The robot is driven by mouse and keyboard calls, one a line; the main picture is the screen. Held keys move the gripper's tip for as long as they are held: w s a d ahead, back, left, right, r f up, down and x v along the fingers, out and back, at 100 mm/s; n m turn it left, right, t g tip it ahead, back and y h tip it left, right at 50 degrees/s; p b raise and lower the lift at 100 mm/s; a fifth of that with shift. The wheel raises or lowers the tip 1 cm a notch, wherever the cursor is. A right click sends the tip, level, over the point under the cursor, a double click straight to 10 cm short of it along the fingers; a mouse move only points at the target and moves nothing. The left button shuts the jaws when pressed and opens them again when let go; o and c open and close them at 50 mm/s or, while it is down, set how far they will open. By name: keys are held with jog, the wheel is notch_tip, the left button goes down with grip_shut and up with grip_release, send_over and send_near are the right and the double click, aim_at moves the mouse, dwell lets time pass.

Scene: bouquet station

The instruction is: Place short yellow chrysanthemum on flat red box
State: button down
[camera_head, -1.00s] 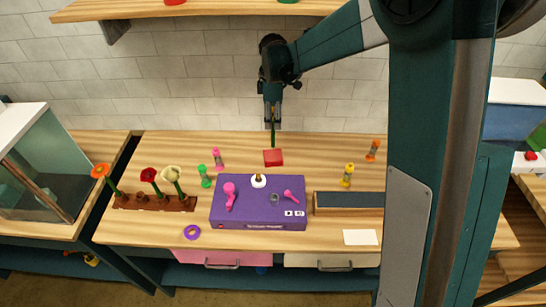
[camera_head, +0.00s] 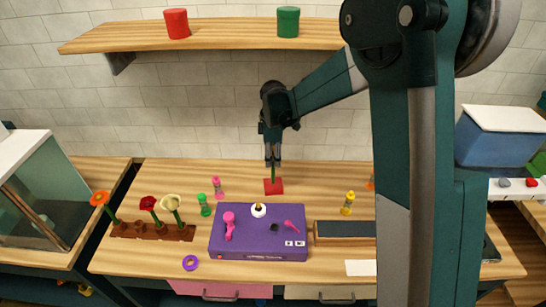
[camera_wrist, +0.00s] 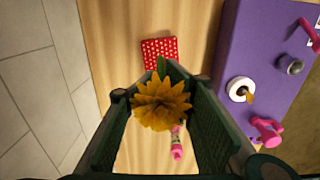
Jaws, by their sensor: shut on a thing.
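The short yellow chrysanthemum (camera_wrist: 162,105) is between the fingers of my gripper (camera_head: 272,158), which is shut on it. Its yellow bloom faces the wrist camera and its green stem points away, downward. In the head view the bloom is hidden by the fingers and only the green stem (camera_head: 273,173) shows below them. The flat red box (camera_head: 273,187) lies on the table under the stem. In the wrist view the box (camera_wrist: 158,47) is red with white dots, just beyond the stem. I cannot tell whether the stem touches it.
A purple box (camera_head: 250,245) with pink items on top stands in front of the red box. Pink (camera_head: 217,187), green (camera_head: 204,205) and yellow (camera_head: 347,203) small bottles stand nearby. A brown rack (camera_head: 150,231) with flowers is at the left. A shelf (camera_head: 220,38) hangs above.

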aim_at(273, 147)
jog(key=shift+f, duration=0.3)
jog(key=c, duration=1.9)
grip_release()
jog(key=shift+c, duration=0.2)
jog(key=shift+r, duration=0.15)
jog(key=shift+r, duration=3.8)
jog(key=shift+s+d+b, duration=0.1)
jog(key=shift+b, duration=0.2)
